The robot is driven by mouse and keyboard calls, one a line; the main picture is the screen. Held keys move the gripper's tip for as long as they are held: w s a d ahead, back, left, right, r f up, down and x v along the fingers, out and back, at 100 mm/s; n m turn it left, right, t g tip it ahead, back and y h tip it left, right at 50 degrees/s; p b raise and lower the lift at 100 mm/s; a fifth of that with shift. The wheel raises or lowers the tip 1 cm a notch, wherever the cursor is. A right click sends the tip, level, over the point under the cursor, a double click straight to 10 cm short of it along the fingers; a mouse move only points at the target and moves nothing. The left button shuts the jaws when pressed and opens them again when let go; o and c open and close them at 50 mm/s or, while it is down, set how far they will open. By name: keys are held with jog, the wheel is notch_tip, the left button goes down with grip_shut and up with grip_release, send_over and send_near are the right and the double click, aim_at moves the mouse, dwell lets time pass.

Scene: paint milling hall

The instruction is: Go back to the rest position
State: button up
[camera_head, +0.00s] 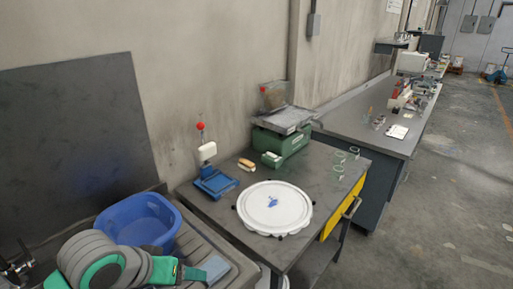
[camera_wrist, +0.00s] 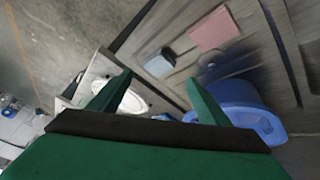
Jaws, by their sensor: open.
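My gripper (camera_head: 190,271) is at the bottom left of the head view, over the ribbed grey drainboard (camera_head: 238,272) and in front of the blue basin (camera_head: 125,219). In the wrist view my gripper (camera_wrist: 157,92) shows its two green fingers wide apart with nothing between them. The blue basin shows beyond the right finger in that view. A light blue block (camera_wrist: 160,64) and a pink block (camera_wrist: 213,30) lie on the drainboard, apart from the fingers. The light blue block also shows close by my gripper in the head view (camera_head: 214,268).
A dark table (camera_head: 222,211) right of the drainboard holds a white round lid (camera_head: 290,221), a blue stand (camera_head: 214,184) and a green scale (camera_head: 292,143). A long bench (camera_head: 352,118) stands behind. A wall runs along the left. Open floor (camera_head: 450,200) lies at the right.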

jog(key=w+d+r+n+t+h, duration=0.1)
jog(key=w+d+r+t+h, duration=0.25)
jog(key=w+d+t, duration=0.45)
jog(key=w+d+r+n+t+h, duration=0.25)
jog(key=w+d+r, duration=0.2)
jog(key=d, duration=0.65)
jog(key=s+d+f+n+t+y, duration=0.1)
jog(key=s+f+n+y, duration=0.3)
jog(key=s+f, duration=0.55)
jog(key=s+d+f+n+t+y, duration=0.15)
jog(key=s+f+y, duration=0.45)
jog(key=f, duration=0.6)
jog(key=s+a+f+m+g, duration=0.1)
jog(key=s+f+m, duration=0.2)
jog(key=s, duration=0.9)
jog(key=s+a+f+m+g+h, duration=0.1)
jog(key=s+m, duration=0.4)
jog(key=s, duration=0.7)
notch_tip(320, 180, down, 2)
jog(key=shift+s+a+f+g, duration=0.2)
jog(key=shift+s+a+g, duration=0.25)
jog(key=shift+g, duration=0.25)
